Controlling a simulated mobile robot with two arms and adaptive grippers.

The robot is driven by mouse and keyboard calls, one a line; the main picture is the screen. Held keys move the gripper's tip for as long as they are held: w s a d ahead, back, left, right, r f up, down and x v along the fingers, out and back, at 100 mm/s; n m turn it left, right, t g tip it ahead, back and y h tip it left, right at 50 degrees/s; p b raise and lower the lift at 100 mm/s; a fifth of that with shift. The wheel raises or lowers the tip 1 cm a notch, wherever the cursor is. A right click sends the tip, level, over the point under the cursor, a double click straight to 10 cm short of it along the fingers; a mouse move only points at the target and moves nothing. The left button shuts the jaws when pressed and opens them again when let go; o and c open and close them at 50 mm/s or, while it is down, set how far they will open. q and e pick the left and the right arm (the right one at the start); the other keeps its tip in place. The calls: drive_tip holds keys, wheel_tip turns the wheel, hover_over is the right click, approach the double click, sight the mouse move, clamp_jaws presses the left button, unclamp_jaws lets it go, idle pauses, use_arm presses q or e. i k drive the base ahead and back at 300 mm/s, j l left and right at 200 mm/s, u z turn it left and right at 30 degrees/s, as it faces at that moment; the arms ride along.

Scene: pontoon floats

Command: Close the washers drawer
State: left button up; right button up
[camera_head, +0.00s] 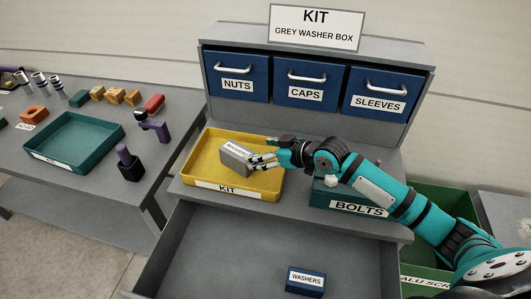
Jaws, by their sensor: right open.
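The washers drawer (228,255) is the wide grey drawer under the workbench top, and it is pulled open. A small blue box labelled WASHERS (305,282) lies inside it, near the bottom of the picture. My right gripper (258,160) is open over the yellow KIT tray (205,168). Its fingers are beside a grey labelled box (236,157) in the tray; I cannot tell whether they touch it. My right arm reaches in from the lower right, above the drawer's level. My left gripper is out of view.
Shut blue drawers marked NUTS (237,76), CAPS (311,82) and SLEEVES (384,92) line the back. A green BOLTS bin (330,200) sits right of the tray, partly behind my arm. A side table (75,187) at left holds a teal tray (75,137) and loose parts.

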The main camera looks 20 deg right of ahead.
sight(202, 251)
drive_tip(key=k+l, duration=1.25)
